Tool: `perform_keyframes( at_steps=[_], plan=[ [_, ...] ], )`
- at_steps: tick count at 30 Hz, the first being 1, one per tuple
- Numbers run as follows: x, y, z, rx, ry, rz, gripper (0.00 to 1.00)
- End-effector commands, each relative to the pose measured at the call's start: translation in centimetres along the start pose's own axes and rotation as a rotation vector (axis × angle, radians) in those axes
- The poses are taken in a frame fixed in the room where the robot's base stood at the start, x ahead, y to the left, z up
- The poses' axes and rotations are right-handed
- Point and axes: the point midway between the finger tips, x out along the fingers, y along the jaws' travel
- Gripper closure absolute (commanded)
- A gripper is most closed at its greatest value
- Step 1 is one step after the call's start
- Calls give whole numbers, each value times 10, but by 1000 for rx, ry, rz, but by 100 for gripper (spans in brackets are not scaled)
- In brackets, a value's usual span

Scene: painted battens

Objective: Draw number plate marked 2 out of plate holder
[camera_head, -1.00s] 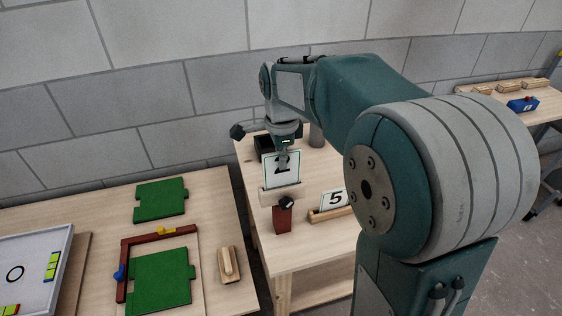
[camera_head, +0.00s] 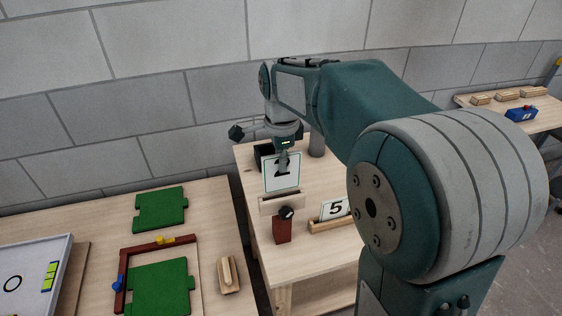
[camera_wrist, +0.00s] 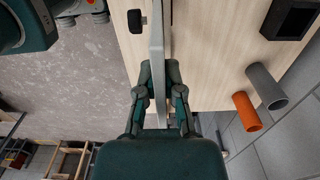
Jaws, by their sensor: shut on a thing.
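The white number plate (camera_head: 282,184) stands upright on the small table in the head view. Its dark numeral is partly covered by a finger. The pale wooden plate holder (camera_head: 270,206) is directly beneath it; I cannot tell whether the plate's lower edge is still inside the slot. My gripper (camera_head: 283,161) points down and is shut on the upper part of the plate. In the wrist view the plate (camera_wrist: 157,50) shows edge-on as a pale strip between the fingers (camera_wrist: 160,95).
A plate marked 5 (camera_head: 335,208) stands in another wooden holder (camera_head: 328,225) to the right. A dark red block with a black knob (camera_head: 282,230) stands in front. A black box (camera_wrist: 291,18), a grey cylinder (camera_wrist: 267,86) and an orange cylinder (camera_wrist: 247,111) are nearby.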

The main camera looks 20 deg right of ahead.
Motion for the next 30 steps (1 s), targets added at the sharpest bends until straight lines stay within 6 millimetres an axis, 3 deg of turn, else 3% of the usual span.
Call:
perform_keyframes(
  at_steps=[8,21,30],
  plan=[
    [-3,0,0,0,0,-1,100],
    [-30,0,0,0,0,-1,100],
    [-30,0,0,0,0,0,100]
  ],
)
